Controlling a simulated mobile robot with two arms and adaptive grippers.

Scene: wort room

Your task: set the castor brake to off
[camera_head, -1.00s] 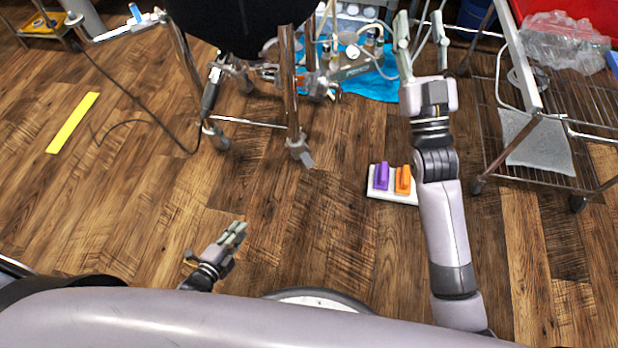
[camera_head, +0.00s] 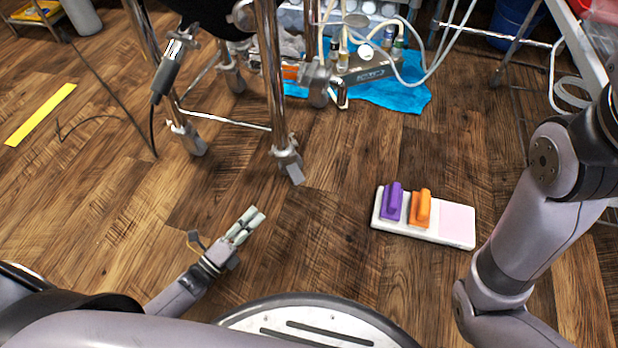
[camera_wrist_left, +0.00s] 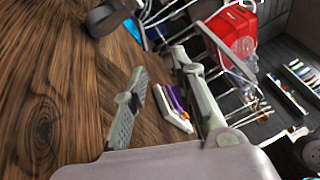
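A stand with shiny metal legs (camera_head: 270,80) rests on castors. The nearest castor (camera_head: 285,155) has a grey brake tab (camera_head: 296,173) that slopes down towards the floor. Whether that brake is on or off, I cannot tell. Another castor (camera_head: 188,138) with a grey tab stands to its left. My left gripper (camera_head: 254,216) is below and left of the nearest castor in the picture, apart from it and empty. In the left wrist view its two fingers (camera_wrist_left: 159,62) are spread open. My right gripper is out of view; only the right arm shows.
A white board (camera_head: 405,233) with a purple block (camera_head: 392,201), an orange block (camera_head: 421,208) and a pink patch lies right of the castor. A dark cable runs over the floor at left. A blue sheet (camera_head: 400,92) lies behind. Floor between gripper and castor is clear.

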